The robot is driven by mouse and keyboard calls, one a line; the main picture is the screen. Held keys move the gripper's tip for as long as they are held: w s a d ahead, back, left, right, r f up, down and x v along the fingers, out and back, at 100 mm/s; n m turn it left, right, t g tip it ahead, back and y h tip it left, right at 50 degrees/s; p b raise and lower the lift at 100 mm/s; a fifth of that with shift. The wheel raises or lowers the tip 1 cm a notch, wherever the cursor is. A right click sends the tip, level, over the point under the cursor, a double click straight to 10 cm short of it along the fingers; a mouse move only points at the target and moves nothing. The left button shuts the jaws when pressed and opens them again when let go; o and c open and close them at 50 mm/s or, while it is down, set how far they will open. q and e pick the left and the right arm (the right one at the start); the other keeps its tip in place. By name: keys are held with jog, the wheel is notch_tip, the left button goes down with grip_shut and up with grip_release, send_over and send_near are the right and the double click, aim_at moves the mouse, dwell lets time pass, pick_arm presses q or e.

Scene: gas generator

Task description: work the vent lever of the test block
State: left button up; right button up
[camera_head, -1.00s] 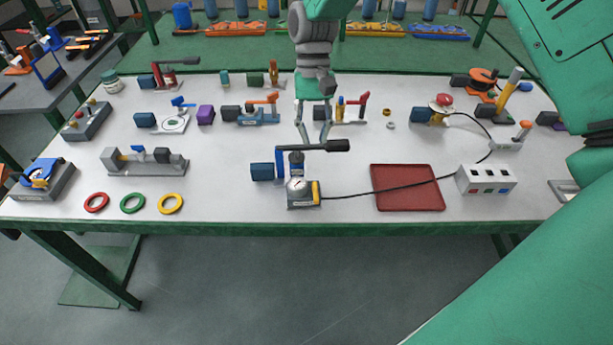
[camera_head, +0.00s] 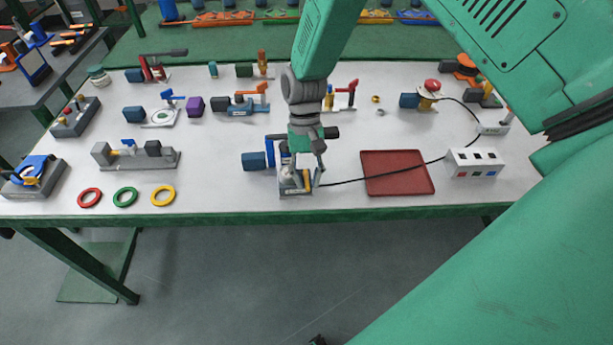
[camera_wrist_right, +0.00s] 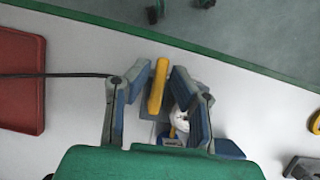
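The test block (camera_head: 289,191) stands near the front edge of the table, with a blue valve part and a dark handle behind it. Its short yellow lever (camera_wrist_right: 157,86) stands up at its right side in the head view. My right gripper (camera_head: 304,176) has come down over the block and hides much of it, including most of the gauge face. In the right wrist view the two fingers (camera_wrist_right: 158,108) are spread, with the yellow lever between them and gaps on both sides. The white gauge (camera_wrist_right: 181,121) shows partly beside the right finger. My left gripper is not in view.
Red, green and yellow rings (camera_head: 163,195) lie to the left. Other valve fixtures fill the back of the table.

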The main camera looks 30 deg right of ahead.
jog(key=shift+c, duration=0.5)
jog(key=shift+a, duration=0.1)
grip_shut()
